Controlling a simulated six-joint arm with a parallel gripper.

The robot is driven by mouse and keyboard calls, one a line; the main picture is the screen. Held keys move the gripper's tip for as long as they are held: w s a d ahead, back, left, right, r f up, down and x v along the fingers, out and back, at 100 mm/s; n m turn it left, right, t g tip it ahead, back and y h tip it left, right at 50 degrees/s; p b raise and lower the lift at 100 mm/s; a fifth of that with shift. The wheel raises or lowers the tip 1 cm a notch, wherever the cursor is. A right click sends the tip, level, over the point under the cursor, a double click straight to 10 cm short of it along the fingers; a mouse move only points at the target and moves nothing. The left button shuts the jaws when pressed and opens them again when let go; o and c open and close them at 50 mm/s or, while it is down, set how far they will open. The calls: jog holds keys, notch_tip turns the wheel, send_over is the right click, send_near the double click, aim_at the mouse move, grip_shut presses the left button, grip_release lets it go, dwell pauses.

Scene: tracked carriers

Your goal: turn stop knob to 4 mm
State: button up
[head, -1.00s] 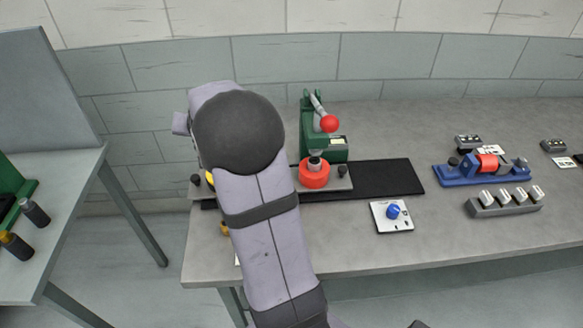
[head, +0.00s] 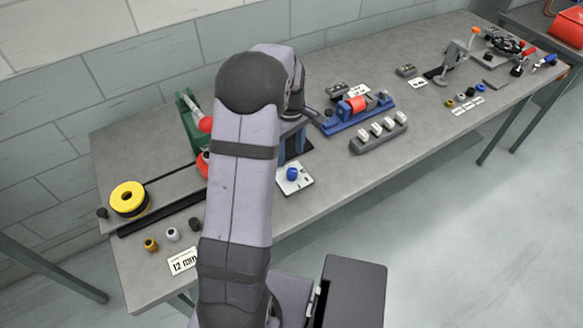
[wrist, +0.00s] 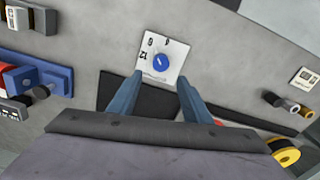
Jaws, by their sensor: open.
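The stop knob (head: 292,174) is a small blue knob on a white square dial plate (head: 304,186) on the bench. In the wrist view the knob (wrist: 161,62) sits at the plate's middle, with dark numbers along the plate's edge; one reads 12, the others are small. I cannot tell surely which number its pointer faces. My gripper (wrist: 159,78) is open, its two blue fingers apart on either side below the plate in the wrist view. The knob lies just beyond the fingertips and nothing is held. In the head view my gripper (head: 293,148) is partly hidden behind my arm.
A blue fixture with a red part (head: 357,106) and a grey rack of white pieces (head: 378,138) stand right of the plate. A green press with a red ball (head: 205,124) and a yellow-black roll (head: 129,198) are at left.

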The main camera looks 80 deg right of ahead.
aim_at(292, 171)
jog(key=shift+s+a+f, duration=0.15)
jog(key=shift+s+f, duration=0.05)
jog(key=shift+s, duration=0.1)
jog(key=shift+f+p, duration=1.4)
jog(key=shift+f, duration=2.2)
jog(key=c, duration=1.1)
